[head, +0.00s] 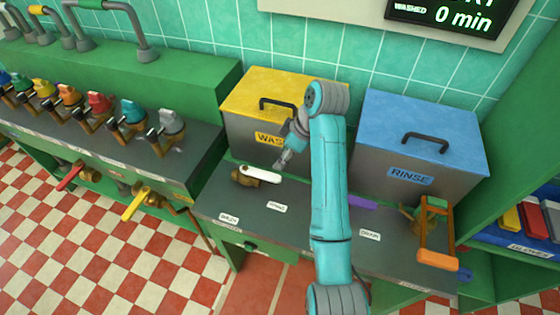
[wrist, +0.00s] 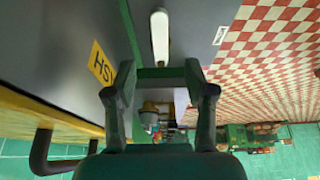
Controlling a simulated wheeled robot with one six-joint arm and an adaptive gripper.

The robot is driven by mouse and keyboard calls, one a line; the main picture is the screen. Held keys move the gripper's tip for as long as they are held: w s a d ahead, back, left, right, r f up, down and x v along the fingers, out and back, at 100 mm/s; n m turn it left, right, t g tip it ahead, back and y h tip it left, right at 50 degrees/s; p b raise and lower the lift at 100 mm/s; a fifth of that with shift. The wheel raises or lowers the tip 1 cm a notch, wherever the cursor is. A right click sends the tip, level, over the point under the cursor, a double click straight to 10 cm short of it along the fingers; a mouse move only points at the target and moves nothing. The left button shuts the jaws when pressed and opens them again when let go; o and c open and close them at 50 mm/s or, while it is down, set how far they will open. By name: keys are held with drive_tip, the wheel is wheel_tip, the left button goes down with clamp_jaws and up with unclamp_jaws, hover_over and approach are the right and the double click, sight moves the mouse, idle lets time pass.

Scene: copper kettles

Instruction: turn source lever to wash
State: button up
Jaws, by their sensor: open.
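The likely source lever is a white handle (head: 262,173) on a brass valve (head: 243,180), on the grey counter in front of the yellow-lidded WASH bin (head: 262,105). In the head view the handle points right. My gripper (head: 283,160) is just behind and above the handle's right end, apart from it as far as I can tell. In the wrist view my gripper (wrist: 158,95) has its two fingers spread with nothing between them. The white handle (wrist: 160,38) lies beyond the fingertips there. The valve body is hidden in that view.
A blue-lidded RINSE bin (head: 420,140) stands right of my arm. Several coloured valves (head: 97,105) line the left counter.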

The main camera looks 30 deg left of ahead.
sight(269, 175)
drive_tip(key=x, duration=1)
drive_tip(key=shift+a+f, duration=0.15)
drive_tip(key=shift+f, duration=0.2)
clamp_jaws()
